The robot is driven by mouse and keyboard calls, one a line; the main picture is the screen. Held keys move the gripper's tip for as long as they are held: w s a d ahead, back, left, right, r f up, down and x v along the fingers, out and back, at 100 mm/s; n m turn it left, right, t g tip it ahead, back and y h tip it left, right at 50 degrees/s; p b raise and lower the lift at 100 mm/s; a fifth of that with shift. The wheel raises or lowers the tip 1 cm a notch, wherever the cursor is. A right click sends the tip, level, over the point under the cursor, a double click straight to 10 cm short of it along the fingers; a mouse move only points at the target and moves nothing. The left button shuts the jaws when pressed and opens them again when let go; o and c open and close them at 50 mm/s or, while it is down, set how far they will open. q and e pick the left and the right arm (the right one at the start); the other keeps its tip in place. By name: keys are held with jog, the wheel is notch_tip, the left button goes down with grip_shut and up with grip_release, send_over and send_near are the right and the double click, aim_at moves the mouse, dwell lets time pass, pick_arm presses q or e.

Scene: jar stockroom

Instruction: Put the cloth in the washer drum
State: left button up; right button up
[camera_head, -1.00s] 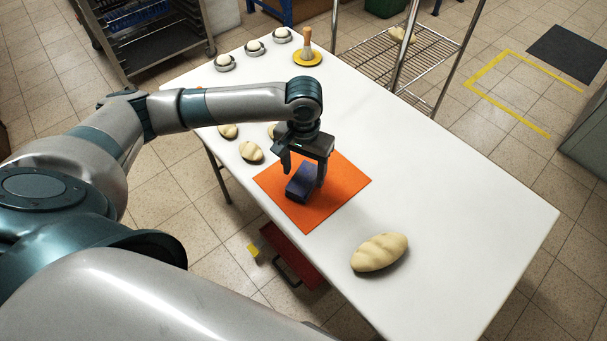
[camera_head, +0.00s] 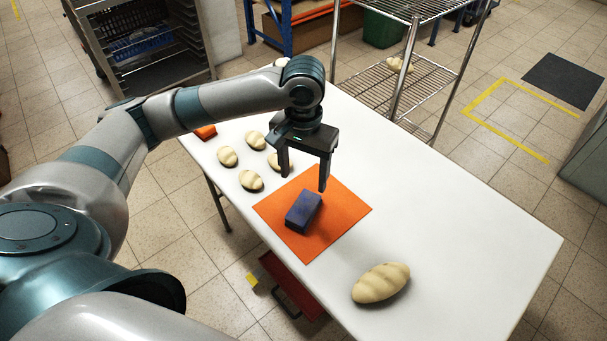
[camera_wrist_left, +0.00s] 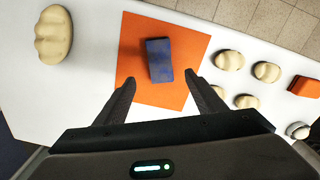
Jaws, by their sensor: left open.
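A flat orange square (camera_head: 345,206) lies on the white table; whether it is a cloth or a mat I cannot tell. A dark blue block (camera_head: 303,211) rests on it and also shows in the wrist view (camera_wrist_left: 159,60). My left gripper (camera_head: 304,174) is open and empty, above and behind the blue block in the head view. In the wrist view its fingers (camera_wrist_left: 162,82) are apart, with the block beyond their tips. No washer drum is in view. My right gripper is not in view.
A large loaf-shaped thing (camera_head: 381,283) sits on the near table (camera_head: 460,220). Several small ones (camera_head: 251,180) and an orange block (camera_head: 205,132) lie at the left edge. A wire shelf (camera_head: 372,90) stands behind the table. The table's right side is clear.

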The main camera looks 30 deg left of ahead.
pick_arm(q)
jog(key=o, duration=0.9)
jog(key=shift+o, duration=0.2)
jog(key=shift+s+a+r+m+p, duration=0.1)
jog(key=shift+r+m, duration=0.6)
jog(key=shift+m, duration=2.3)
jog(key=shift+a+r+m+p, duration=0.1)
jog(key=shift+r+m, duration=0.65)
jog(key=shift+m, duration=2.25)
jog(key=shift+s+r+m+p, duration=0.1)
jog(key=shift+r+m, duration=0.6)
jog(key=shift+m, duration=2.3)
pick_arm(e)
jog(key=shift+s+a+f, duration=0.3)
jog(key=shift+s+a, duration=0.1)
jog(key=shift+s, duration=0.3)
pick_arm(q)
jog(key=shift+f, duration=0.1)
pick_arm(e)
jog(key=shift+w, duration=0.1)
